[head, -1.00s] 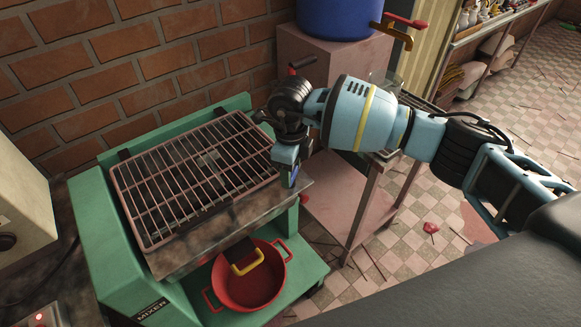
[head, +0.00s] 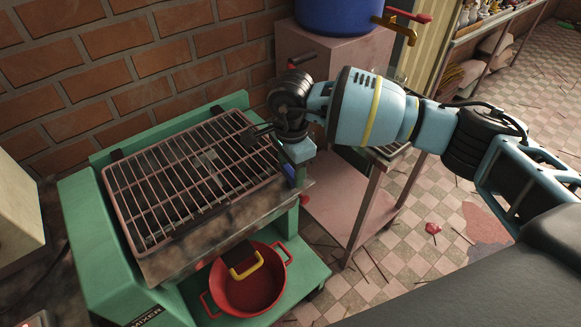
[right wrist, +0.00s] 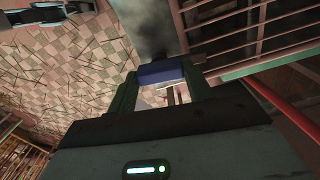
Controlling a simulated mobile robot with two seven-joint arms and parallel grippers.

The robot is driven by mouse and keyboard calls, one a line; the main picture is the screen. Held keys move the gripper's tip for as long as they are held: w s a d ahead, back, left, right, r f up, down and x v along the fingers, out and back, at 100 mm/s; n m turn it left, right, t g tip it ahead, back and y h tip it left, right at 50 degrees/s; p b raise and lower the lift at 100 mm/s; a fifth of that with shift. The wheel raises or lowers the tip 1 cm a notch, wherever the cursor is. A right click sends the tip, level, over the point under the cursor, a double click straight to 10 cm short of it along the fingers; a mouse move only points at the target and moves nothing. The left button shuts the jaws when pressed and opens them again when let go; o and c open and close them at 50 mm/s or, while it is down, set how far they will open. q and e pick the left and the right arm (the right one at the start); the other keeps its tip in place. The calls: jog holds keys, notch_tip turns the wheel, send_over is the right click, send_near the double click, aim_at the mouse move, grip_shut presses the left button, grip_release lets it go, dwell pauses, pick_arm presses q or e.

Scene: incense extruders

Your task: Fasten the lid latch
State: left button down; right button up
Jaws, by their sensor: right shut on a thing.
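The lid is a pinkish wire grille (head: 190,178) lying closed over the top of the green mixer (head: 85,215). My right gripper (head: 294,174) points down at the mixer's right front corner, just beside the grille's right edge. In the right wrist view its two fingers are shut on a small blue piece (right wrist: 160,73), which looks like the latch. The blue piece also shows as a small patch below the hand in the head view (head: 290,172). Whether the latch is engaged cannot be seen. The grille's bars (right wrist: 250,25) show at upper right in the right wrist view. My left gripper is out of view.
A red pot (head: 248,292) with a yellow-handled dark piece over it stands on the mixer's lower shelf. A pink stand (head: 330,70) with a blue barrel (head: 340,15) is behind my right arm. A brick wall (head: 100,70) closes the back.

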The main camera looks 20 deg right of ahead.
aim_at(291, 172)
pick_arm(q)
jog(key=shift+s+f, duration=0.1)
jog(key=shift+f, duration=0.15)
pick_arm(e)
jog(key=shift+r+n, duration=0.1)
jog(key=shift+n, duration=0.6)
jog(key=o, duration=0.9)
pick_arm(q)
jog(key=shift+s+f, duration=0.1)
pick_arm(e)
jog(key=shift+o, duration=0.4)
notch_tip(291, 172, up, 6)
jog(key=shift+r+b, duration=0.25)
jog(key=shift+b, duration=0.05)
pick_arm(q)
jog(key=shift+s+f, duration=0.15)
pick_arm(e)
jog(key=shift+r, duration=0.65)
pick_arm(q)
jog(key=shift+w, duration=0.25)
pick_arm(e)
jog(key=shift+a, duration=0.1)
